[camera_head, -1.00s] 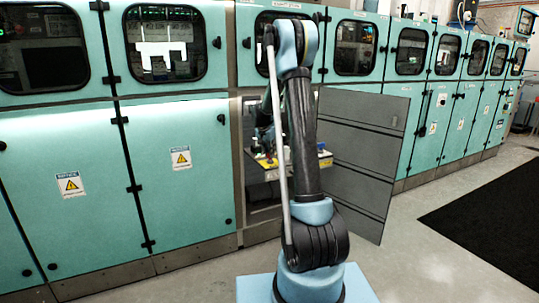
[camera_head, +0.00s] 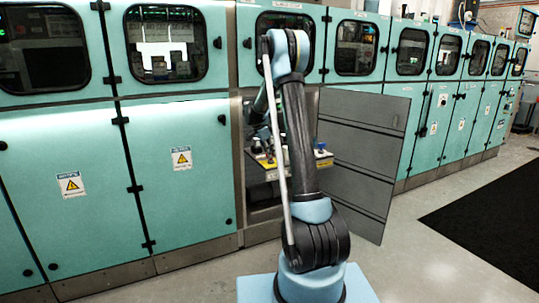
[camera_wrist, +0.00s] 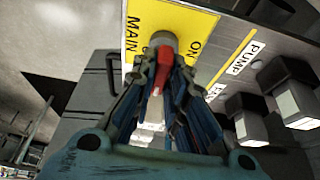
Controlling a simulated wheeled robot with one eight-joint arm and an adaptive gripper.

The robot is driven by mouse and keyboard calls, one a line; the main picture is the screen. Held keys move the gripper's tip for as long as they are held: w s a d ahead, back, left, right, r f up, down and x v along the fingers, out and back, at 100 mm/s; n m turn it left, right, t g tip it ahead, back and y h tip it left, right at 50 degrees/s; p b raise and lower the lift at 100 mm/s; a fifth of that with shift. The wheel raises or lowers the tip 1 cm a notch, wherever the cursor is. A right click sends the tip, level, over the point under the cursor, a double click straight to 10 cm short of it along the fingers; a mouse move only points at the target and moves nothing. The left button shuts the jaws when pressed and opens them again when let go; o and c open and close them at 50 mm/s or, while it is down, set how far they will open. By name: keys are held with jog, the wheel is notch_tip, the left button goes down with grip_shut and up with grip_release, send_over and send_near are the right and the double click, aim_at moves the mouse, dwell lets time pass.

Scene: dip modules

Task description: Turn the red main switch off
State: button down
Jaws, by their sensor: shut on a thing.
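The red main switch (camera_wrist: 163,62) shows in the wrist view, on a yellow plate (camera_wrist: 178,18) with the words MAIN and ON. My gripper (camera_wrist: 165,75) is over it, with its two fingers on either side of the red handle and closed on it. The fingers hide part of the handle and its base. In the head view my arm stands in front of the open cabinet bay, and the gripper and the switch are hidden or too small to make out.
In the wrist view, black switches with pale blocks (camera_wrist: 297,104) sit right of the main switch, beside labels PUMP (camera_wrist: 245,58) and FAN. In the head view a grey open door (camera_head: 362,150) stands right of the bay. Teal cabinets (camera_head: 60,150) line the wall.

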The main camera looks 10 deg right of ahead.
dwell(0.4)
jog(key=c, duration=1.6)
grip_release()
jog(key=v, duration=1.2)
